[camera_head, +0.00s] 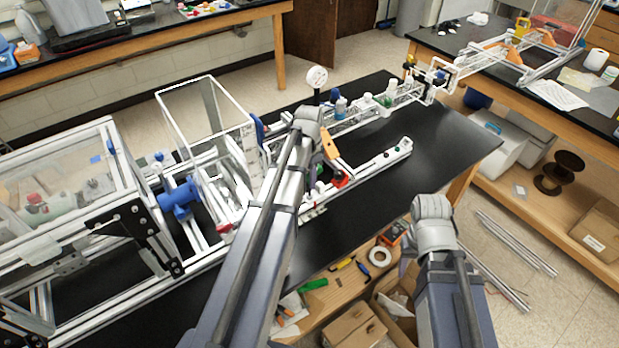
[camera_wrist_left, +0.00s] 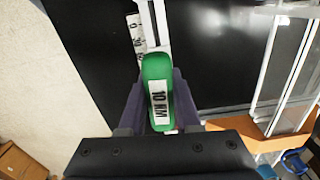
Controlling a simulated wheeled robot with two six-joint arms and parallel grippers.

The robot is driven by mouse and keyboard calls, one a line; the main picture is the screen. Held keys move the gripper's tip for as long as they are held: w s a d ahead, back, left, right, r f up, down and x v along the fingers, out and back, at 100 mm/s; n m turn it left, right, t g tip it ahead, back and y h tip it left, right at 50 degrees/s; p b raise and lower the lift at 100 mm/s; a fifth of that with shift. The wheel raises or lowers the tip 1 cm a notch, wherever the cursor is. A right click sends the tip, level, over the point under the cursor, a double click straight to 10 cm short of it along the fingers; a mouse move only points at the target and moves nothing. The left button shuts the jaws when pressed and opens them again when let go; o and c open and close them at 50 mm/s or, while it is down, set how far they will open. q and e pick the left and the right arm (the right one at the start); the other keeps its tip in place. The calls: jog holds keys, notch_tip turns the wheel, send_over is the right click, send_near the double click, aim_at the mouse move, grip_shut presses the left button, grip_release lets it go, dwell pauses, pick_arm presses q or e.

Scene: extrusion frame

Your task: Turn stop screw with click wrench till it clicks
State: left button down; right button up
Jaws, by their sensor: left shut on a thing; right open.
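The click wrench (camera_wrist_left: 156,85) has a green handle marked "10 NM" and a pale shaft running up the left wrist view. My left gripper (camera_wrist_left: 157,112) is shut on the green handle, one dark finger on each side. In the head view my left arm reaches over the black bench and its forearm hides most of that gripper. I cannot pick out the stop screw in either view, nor tell whether the wrench touches it. My right gripper (camera_head: 407,260) is open, low beside the bench's front edge and mostly hidden by my right arm.
A white extrusion frame (camera_head: 205,115) and a clear-walled enclosure (camera_head: 70,190) stand at left on the black bench (camera_head: 430,150). A rail (camera_head: 385,160) with an orange part (camera_head: 329,143) lies beside my left arm. Clear bench top lies at right. A low shelf (camera_head: 335,300) holds loose tools.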

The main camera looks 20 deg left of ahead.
pick_arm(q)
jog(key=shift+m, duration=0.8)
jog(key=shift+n, duration=0.9)
jog(key=shift+r+p, duration=1.5)
jog(key=shift+r, duration=0.1)
